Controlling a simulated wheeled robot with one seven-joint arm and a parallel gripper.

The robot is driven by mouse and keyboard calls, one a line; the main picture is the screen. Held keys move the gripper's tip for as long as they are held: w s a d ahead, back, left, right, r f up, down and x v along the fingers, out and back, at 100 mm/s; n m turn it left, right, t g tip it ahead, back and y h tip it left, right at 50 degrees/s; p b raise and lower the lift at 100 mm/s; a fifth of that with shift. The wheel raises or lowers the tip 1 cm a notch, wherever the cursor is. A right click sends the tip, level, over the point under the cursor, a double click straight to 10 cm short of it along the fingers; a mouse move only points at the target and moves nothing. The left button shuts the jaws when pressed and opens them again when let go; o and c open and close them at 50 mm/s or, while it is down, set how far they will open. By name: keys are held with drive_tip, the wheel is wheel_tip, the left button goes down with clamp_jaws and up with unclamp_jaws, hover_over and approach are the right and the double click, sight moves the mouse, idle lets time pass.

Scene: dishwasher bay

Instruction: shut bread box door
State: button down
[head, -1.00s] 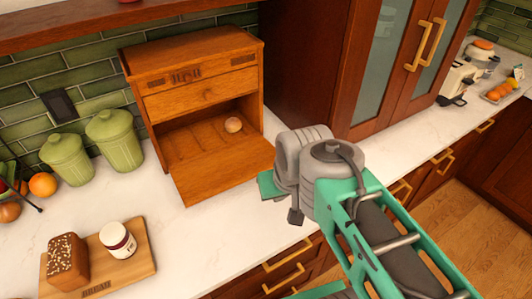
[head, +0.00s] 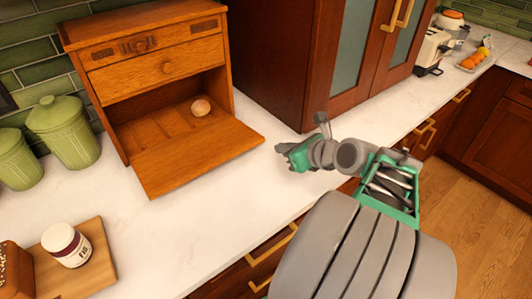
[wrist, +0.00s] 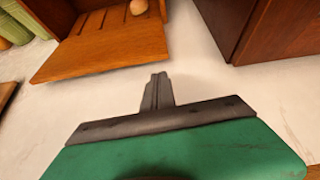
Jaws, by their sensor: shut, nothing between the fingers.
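The wooden bread box (head: 150,75) stands on the counter against the tiled wall. Its door (head: 198,157) is folded down and lies open, sloping out toward the counter front. In the wrist view the door (wrist: 100,53) is at the upper left. A round bread roll (head: 201,106) sits inside the box; it also shows in the wrist view (wrist: 138,7). My gripper (head: 281,147) is to the right of the door's front corner, apart from it, over the counter. In the wrist view my gripper's fingers (wrist: 157,88) are together and empty.
Green canisters (head: 63,132) stand left of the box. A cutting board (head: 97,262) with a jar (head: 67,245) and a loaf (head: 14,270) is at the lower left. A tall wooden cabinet (head: 280,60) rises to the right. The counter (head: 190,225) before the door is clear.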

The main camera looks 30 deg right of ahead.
drive_tip(key=shift+w+d+f+m, duration=0.1)
drive_tip(key=shift+d+m, duration=0.05)
drive_tip(key=shift+m, duration=0.15)
drive_tip(key=x, duration=0.8)
drive_tip(key=shift+w+f, duration=0.1)
drive_tip(key=shift+w, duration=0.2)
